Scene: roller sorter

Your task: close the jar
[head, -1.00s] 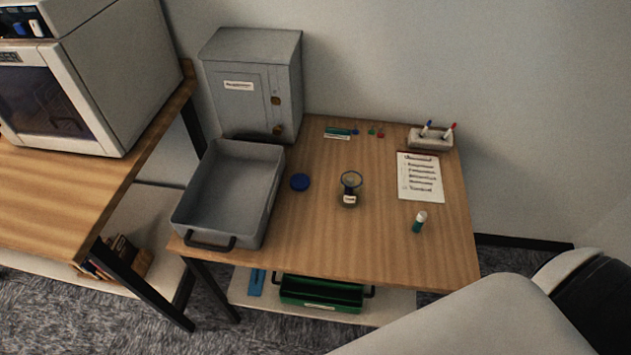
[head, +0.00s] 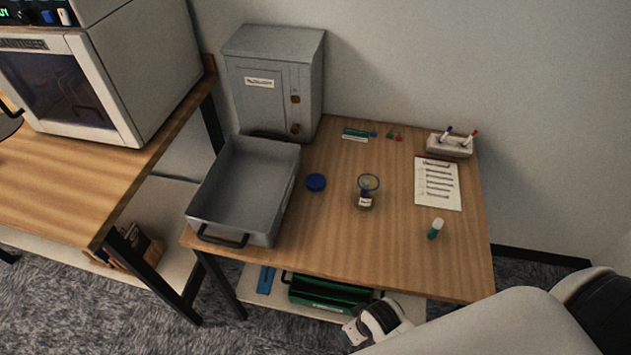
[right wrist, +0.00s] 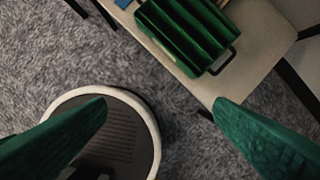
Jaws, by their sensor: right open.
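The open glass jar (head: 366,193) stands upright on the wooden table in the head view, with a small label on its front. A round blue lid (head: 316,182) lies flat on the table to the left of the jar, apart from it. My right gripper shows in the right wrist view (right wrist: 160,125) as two green fingers spread wide with nothing between them. It points down past the table's front, above the floor and near the lower shelf. In the head view my right arm comes in at the lower right. My left gripper is not in view.
A grey tray (head: 216,223) stands left of the lid, with a grey cabinet (head: 252,84) behind it. A glue stick (head: 435,228), a paper sheet (head: 421,184) and a pen holder (head: 436,147) are on the right. A green crate (head: 291,295) sits on the lower shelf.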

